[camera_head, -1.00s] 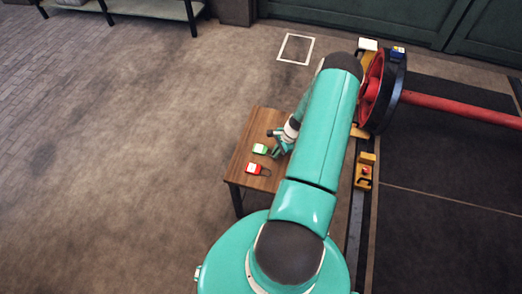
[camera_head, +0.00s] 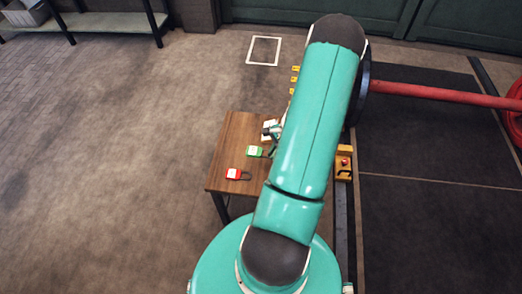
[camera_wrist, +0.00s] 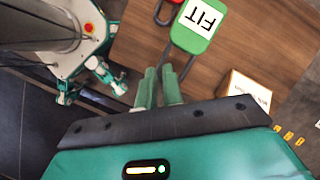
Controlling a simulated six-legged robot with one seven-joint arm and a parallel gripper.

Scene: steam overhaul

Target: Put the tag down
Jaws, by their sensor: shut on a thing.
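The green tag (camera_head: 256,151) has a white label reading "FIT" and also shows in the wrist view (camera_wrist: 198,20). It is over the small wooden table (camera_head: 228,145); I cannot tell whether it touches the top. My gripper (camera_wrist: 158,82) is shut on the tag's dark loop, with the green body beyond the fingertips. In the head view, my gripper (camera_head: 272,150) is beside the tag and partly hidden by my arm. A red tag (camera_head: 234,174) with a white label lies on the table nearer to me, apart from the green one.
A box with a white label (camera_wrist: 248,92) stands on the table beside the green tag. A rail with a yellow block (camera_head: 343,165) and a red axle (camera_head: 440,94) lie to the right. Open floor lies to the left, with a white-outlined square (camera_head: 264,51) behind.

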